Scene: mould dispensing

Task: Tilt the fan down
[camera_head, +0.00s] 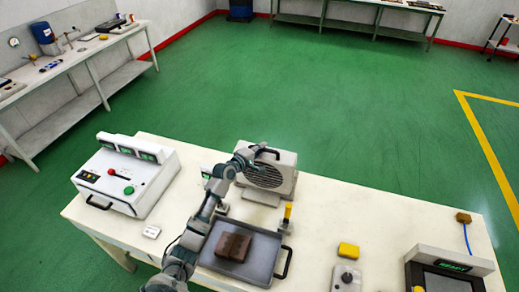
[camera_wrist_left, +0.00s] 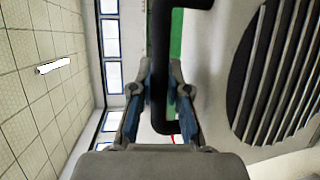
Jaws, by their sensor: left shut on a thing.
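The fan (camera_head: 285,178) is a beige box with a round slatted grille. It stands at the back edge of the white table, grille facing the front, on a pale base (camera_head: 261,197). Its black handle (camera_head: 271,152) is at the top. My left gripper (camera_head: 255,155) reaches over the fan's top left and is shut on the handle. In the left wrist view the gripper (camera_wrist_left: 160,75) has its two fingers on either side of the black handle (camera_wrist_left: 163,40), with the grille (camera_wrist_left: 280,75) to the right. My right gripper is not in view.
In front of the fan is a grey tray (camera_head: 210,262) with a brown block (camera_head: 234,247). A yellow-topped lever (camera_head: 287,212) stands close to it.

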